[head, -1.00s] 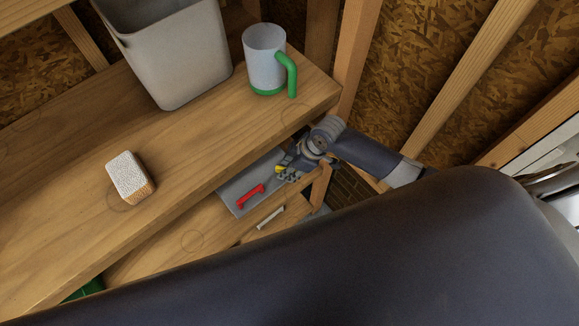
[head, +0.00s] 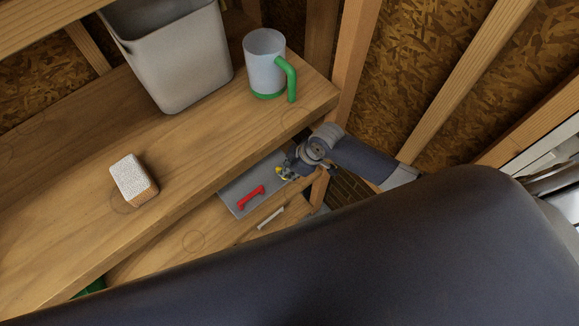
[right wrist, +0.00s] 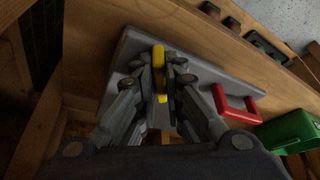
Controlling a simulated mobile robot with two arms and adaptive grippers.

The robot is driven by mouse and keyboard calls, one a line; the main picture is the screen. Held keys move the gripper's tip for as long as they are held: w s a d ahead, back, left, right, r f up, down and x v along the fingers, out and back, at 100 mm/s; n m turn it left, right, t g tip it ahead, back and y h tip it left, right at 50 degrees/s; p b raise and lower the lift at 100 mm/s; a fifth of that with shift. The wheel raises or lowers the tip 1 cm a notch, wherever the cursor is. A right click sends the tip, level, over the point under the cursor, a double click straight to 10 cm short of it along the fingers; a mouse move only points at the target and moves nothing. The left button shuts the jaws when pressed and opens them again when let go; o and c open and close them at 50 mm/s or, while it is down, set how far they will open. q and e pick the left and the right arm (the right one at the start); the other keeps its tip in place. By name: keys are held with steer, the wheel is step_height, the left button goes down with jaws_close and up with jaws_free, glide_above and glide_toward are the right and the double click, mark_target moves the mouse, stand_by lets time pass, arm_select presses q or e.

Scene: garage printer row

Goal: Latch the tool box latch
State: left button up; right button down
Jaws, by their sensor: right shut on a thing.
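The grey tool box (head: 233,198) sits on the lower shelf, partly under the upper shelf, with a red handle (head: 251,197) on it. The box (right wrist: 133,45) and its red handle (right wrist: 236,104) also show in the right wrist view. A yellow latch (right wrist: 159,57) is on the box, between my right gripper's fingers (right wrist: 163,80). My right gripper (head: 285,172) is at the right end of the box, shut on the yellow latch; the fingers hide part of it. My left gripper is not in view.
The upper shelf (head: 60,220) holds a grey bin (head: 175,60), a white mug with a green handle (head: 265,65) and a white-topped sponge or brush (head: 134,180). A green container (right wrist: 288,132) stands beside the box. Wooden studs are close to my right arm.

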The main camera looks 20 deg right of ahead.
steer(key=m+p, duration=0.1)
steer(key=p, duration=0.1)
steer(key=m+p, duration=0.1)
steer(key=m, duration=0.1)
steer(key=shift+s+a+r+t+h+p, duration=0.2)
steer(key=shift+r+t+h+p, duration=0.1)
steer(key=shift+t+h+p, duration=0.1)
steer(key=shift+a+f+m+t+h+p, duration=0.15)
steer(key=shift+m+t+h+p, duration=0.1)
steer(key=shift+m+p, duration=0.55)
steer(key=shift+d+f+m+t+h+p, duration=0.15)
steer(key=shift+m+h+p, duration=0.1)
steer(key=shift+m+p, duration=0.5)
steer(key=shift+a+m, duration=0.1)
steer(key=shift+m, duration=0.15)
steer(key=c, duration=1.7)
jaws_free()
steer(key=shift+r, duration=0.1)
steer(key=v, duration=1.1)
steer(key=shift+s+r, duration=0.1)
steer(key=shift+r, duration=0.3)
